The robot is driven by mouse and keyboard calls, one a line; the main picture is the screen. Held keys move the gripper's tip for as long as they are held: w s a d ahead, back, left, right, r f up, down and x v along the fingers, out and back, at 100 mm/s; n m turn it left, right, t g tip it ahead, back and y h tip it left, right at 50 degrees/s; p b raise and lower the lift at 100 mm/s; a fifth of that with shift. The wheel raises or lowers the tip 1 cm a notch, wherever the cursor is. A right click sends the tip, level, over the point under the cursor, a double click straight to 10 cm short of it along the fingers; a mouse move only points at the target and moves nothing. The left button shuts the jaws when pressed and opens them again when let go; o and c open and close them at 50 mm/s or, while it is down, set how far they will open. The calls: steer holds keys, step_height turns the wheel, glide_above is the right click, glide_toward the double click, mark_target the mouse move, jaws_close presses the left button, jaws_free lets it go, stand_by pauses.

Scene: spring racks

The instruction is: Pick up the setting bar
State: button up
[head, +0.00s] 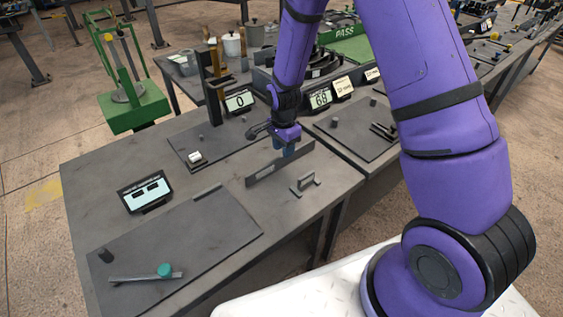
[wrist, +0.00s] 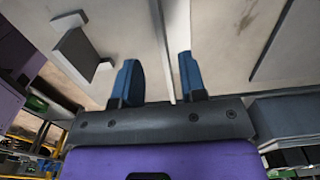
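My gripper (head: 288,151) is above the near bench, over a long thin dark bar (head: 265,173) standing on edge with a pale label on its side. I take this as the setting bar, but cannot read the label. In the wrist view, the two blue fingers of my gripper (wrist: 160,80) are apart with a clear gap. The bar (wrist: 160,30) shows there as a narrow strip lined up with that gap. My gripper hides part of the bar in the head view. I cannot tell whether the fingertips reach down past its top edge.
A small grey bracket (head: 305,185) stands close to the bar, also in the wrist view (wrist: 78,48). A dark plate (head: 205,235) carries a lever with a teal knob (head: 164,270). A display (head: 145,192) and an upright gauge stand (head: 211,85) stand nearby.

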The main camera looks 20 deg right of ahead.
mark_target(279, 159)
steer(key=f, duration=0.5)
steer(key=shift+w, duration=0.2)
steer(key=shift+r, duration=0.1)
jaws_close()
